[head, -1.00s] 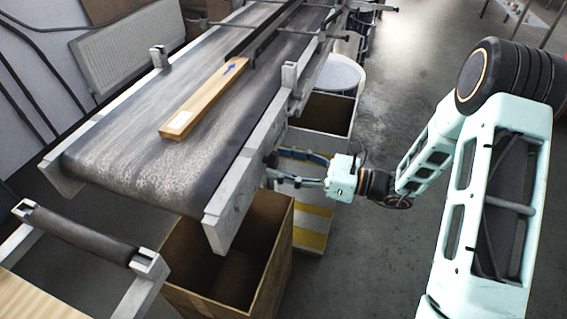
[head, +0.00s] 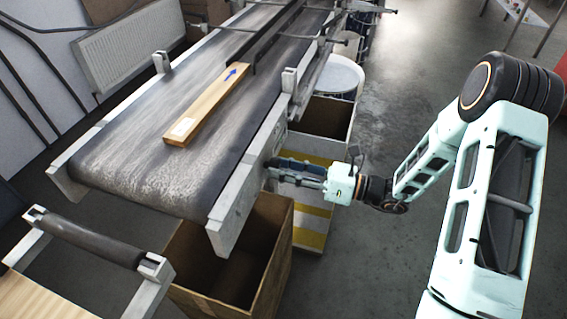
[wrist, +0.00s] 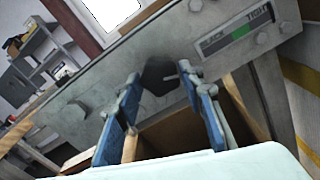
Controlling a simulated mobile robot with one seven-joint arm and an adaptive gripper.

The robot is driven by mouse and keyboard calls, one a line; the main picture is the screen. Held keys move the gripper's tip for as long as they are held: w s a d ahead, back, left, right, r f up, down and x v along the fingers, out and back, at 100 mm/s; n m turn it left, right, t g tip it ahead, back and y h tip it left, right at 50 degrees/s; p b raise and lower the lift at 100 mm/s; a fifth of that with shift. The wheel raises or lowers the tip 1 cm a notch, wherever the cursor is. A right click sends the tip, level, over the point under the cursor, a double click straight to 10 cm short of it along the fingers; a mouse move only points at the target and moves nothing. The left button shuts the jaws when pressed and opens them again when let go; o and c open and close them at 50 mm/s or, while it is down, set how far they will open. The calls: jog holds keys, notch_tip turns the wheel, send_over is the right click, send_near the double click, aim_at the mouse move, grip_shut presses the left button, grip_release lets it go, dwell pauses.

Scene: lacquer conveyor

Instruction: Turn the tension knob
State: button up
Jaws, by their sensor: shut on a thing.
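The tension knob (wrist: 160,79) is a dark, faceted knob on the grey side plate (wrist: 95,95) of the conveyor. My gripper (wrist: 158,78) is shut on it in the wrist view, with one blue finger on each side. A SLACK/TIGHT label (wrist: 238,36) with a green patch sits right of the knob on the same plate. In the head view, my gripper (head: 271,168) reaches from the right to the side of the conveyor near its front end. The knob itself cannot be made out there.
A wooden bar (head: 207,105) with a blue arrow lies on the conveyor belt (head: 135,165). A wooden crate (head: 285,250) stands under the conveyor's front end, with another box (head: 335,118) behind. A roller stand (head: 85,238) is at lower left.

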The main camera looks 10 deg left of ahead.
jog(key=o, duration=1.2)
jog(key=shift+c, duration=0.2)
jog(key=shift+d, duration=0.15)
jog(key=s+d, duration=0.1)
jog(key=d, duration=1)
jog(key=shift+d, duration=0.4)
